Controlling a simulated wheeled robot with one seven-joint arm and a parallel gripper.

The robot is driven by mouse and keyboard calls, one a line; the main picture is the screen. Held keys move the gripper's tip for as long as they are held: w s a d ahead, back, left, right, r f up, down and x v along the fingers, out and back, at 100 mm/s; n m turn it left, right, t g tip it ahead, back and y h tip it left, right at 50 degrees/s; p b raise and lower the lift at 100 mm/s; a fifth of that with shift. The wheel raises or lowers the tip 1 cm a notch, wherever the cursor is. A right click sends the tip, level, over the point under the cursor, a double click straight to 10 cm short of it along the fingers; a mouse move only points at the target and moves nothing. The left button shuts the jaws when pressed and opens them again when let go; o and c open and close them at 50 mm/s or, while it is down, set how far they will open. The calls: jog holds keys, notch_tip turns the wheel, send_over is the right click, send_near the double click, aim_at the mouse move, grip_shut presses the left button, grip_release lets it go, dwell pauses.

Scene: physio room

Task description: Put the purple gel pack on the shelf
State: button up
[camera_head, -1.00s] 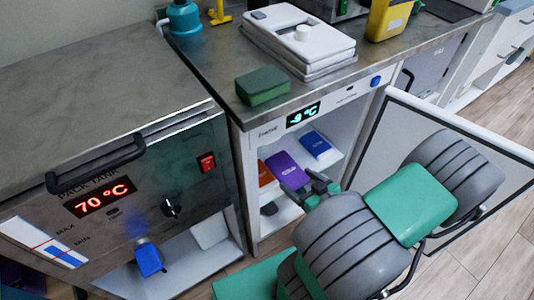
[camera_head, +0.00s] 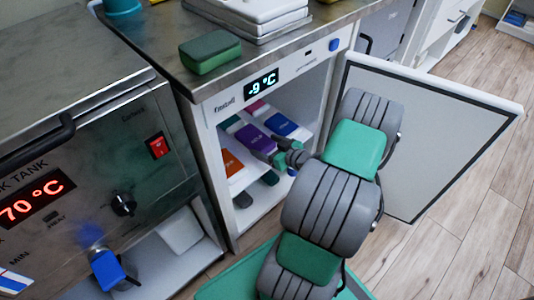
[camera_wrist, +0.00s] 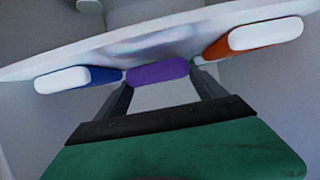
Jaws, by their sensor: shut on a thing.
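The purple gel pack (camera_head: 254,138) is inside the open freezer cabinet (camera_head: 229,202), at the shelf (camera_head: 250,173), between an orange pack (camera_head: 231,164) and a blue pack (camera_head: 280,124). My gripper (camera_head: 277,156) reaches in through the open front and is shut on the near end of the purple pack. In the wrist view the purple pack (camera_wrist: 158,71) shows between the fingertips, beside the white shelf (camera_wrist: 150,45). I cannot tell whether the pack touches the shelf.
Magenta (camera_head: 256,105) and green (camera_head: 233,124) packs lie farther back. Darker packs (camera_head: 243,200) are below the shelf. The open door (camera_head: 435,140) stands right of my arm. A heated tank (camera_head: 75,200) stands left. A green block (camera_head: 210,52) sits on the counter above.

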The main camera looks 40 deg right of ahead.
notch_tip(320, 180, down, 2)
jog(key=shift+f, duration=0.1)
jog(key=shift+r, duration=0.2)
jog(key=o, duration=1.9)
jog(key=shift+s, duration=0.1)
jog(key=shift+s, duration=0.1)
jog(key=p+v, duration=0.3)
jog(key=v, duration=0.8)
jog(key=shift+s+r+p, duration=0.15)
jog(key=shift+s+p, duration=0.15)
jog(key=shift+s, duration=0.05)
